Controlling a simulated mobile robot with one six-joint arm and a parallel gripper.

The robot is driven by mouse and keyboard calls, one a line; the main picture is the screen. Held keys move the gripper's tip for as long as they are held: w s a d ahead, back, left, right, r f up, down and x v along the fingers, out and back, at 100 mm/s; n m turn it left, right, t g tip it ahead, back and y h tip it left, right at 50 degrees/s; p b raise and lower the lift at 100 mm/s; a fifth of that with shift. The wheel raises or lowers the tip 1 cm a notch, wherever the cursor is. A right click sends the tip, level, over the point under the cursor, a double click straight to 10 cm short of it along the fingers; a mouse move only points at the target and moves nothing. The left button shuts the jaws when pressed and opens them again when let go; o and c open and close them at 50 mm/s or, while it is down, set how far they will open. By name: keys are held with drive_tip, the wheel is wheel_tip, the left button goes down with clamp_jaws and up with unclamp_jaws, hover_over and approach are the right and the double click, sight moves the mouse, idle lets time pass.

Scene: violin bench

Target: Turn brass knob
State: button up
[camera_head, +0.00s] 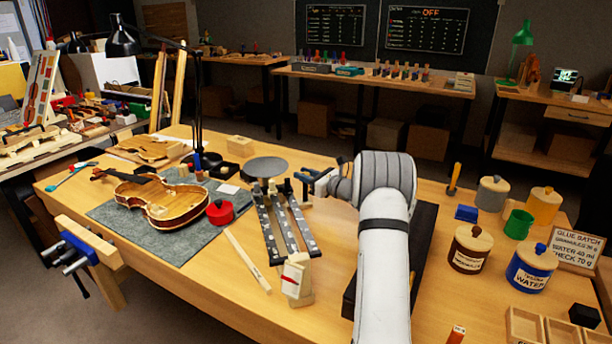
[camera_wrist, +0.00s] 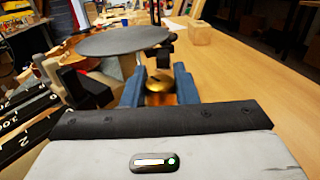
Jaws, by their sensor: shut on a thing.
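The brass knob (camera_wrist: 158,88) is in the middle of the wrist view, between the two blue fingers of my gripper (camera_wrist: 160,82). The fingers are shut on its sides, and only part of its gold surface shows. A round grey plate (camera_wrist: 124,40) lies just beyond the knob in the wrist view. In the head view my gripper (camera_head: 308,182) reaches left over the bench, beside the round grey plate (camera_head: 265,167). The knob cannot be made out in the head view.
Dark marked rails (camera_head: 283,225) lie close to my gripper, on the left in the wrist view. A lamp (camera_head: 122,40) stands behind. Several lidded jars (camera_head: 470,248) stand at right.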

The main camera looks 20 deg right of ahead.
drive_tip(key=shift+a+f+m+t+h+b, duration=0.1)
drive_tip(key=shift+f+m+t+h+b, duration=0.15)
drive_tip(key=shift+m+t+h+b, duration=0.75)
drive_tip(key=shift+c, duration=0.3)
drive_tip(key=shift+r+m+h+b, duration=0.25)
drive_tip(key=shift+m+h+b, duration=0.35)
drive_tip(key=shift+h+b, duration=0.85)
drive_tip(key=o, duration=1)
drive_tip(key=v, duration=0.7)
drive_tip(key=shift+s+d, duration=0.2)
drive_tip(key=shift+s, duration=0.2)
